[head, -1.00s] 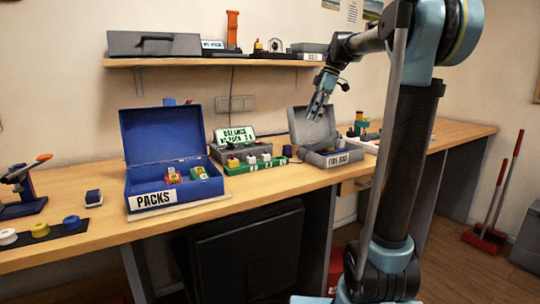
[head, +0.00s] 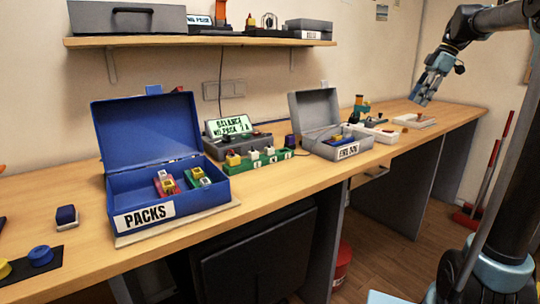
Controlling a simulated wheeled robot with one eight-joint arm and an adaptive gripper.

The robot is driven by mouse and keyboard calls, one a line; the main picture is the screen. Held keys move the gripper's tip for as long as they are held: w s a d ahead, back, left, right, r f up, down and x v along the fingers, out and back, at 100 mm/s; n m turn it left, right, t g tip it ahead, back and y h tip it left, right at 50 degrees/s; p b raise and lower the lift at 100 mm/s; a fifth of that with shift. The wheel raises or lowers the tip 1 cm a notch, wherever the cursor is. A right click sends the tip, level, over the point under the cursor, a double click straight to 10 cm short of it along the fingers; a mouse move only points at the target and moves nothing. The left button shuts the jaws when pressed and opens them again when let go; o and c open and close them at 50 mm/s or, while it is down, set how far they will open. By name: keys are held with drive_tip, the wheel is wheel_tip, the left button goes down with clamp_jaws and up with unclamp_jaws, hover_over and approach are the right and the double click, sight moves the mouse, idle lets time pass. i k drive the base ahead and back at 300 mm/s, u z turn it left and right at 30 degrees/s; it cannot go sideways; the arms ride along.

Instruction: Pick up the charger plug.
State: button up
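I cannot pick out the charger plug for certain. A grey charger (head: 238,144) with a lit green display reading "BALANCE NO PACK" stands on the bench behind a green terminal block (head: 258,161). A dark cable (head: 221,66) runs down the wall past a grey socket plate (head: 224,90) behind the charger. A small dark blue piece (head: 290,141) stands at the block's right end. My gripper (head: 418,101) hangs in the air at the upper right, above the bench's far end and well away from the charger. Its fingers are too small to tell whether they are open.
A blue open PACKS case (head: 108,188) holding battery packs stands left of the charger. A grey open FIRE BOX (head: 323,150) stands to its right. A shelf (head: 190,40) with cases hangs above. A broom (head: 492,172) leans at the right.

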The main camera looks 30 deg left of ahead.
sight(232, 160)
drive_tip(key=z, duration=1.8)
drive_tip(key=i, duration=0.1)
drive_tip(key=u, duration=3.35)
